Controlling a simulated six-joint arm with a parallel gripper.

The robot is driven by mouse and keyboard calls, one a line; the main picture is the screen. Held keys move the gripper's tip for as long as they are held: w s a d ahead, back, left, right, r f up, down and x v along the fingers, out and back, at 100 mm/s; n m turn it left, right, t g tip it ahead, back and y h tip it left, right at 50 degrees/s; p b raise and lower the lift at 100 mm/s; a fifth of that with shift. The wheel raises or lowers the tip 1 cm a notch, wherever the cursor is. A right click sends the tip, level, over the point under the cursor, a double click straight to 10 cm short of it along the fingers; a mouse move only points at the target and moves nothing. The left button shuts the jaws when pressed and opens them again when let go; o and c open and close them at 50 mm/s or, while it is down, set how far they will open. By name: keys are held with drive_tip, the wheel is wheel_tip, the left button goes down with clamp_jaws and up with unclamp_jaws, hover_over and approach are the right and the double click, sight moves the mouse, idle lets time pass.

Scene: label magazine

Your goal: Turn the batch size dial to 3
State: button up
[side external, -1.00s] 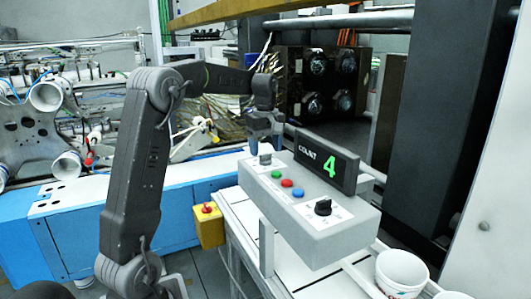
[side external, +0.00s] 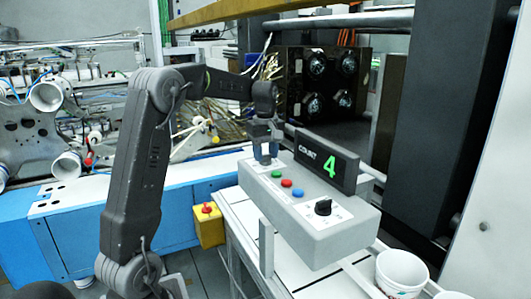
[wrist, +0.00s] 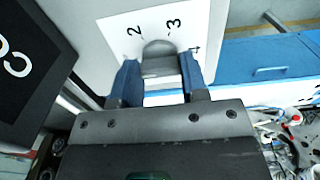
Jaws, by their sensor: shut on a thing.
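The grey control box (side external: 315,232) stands on a white-topped bench. My gripper (side external: 265,158) points down at its far left end, and its blue fingers are shut on a grey dial there. In the wrist view the dial (wrist: 160,55) lies between the two fingers (wrist: 160,82), on a white scale plate (wrist: 120,55) marked 2, 3 and, partly hidden, 4. I cannot tell which mark the dial's pointer faces. The black display (side external: 327,163) reads COUNT with a green 4.
Green (side external: 276,174), red (side external: 286,183) and blue (side external: 297,193) buttons lie along the box top. A second, black knob (side external: 323,207) sits at the near right end. A yellow box with a red button (side external: 208,208) and a white cup (side external: 402,268) stand nearby.

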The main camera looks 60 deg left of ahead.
idle(0.3)
drive_tip(key=m, duration=0.7)
drive_tip(key=shift+m, duration=0.3)
drive_tip(key=m, duration=0.3)
drive_tip(key=shift+m, duration=0.3)
drive_tip(key=m, duration=0.3)
drive_tip(key=shift+m, duration=0.3)
drive_tip(key=m, duration=0.4)
drive_tip(key=shift+m, duration=2.5)
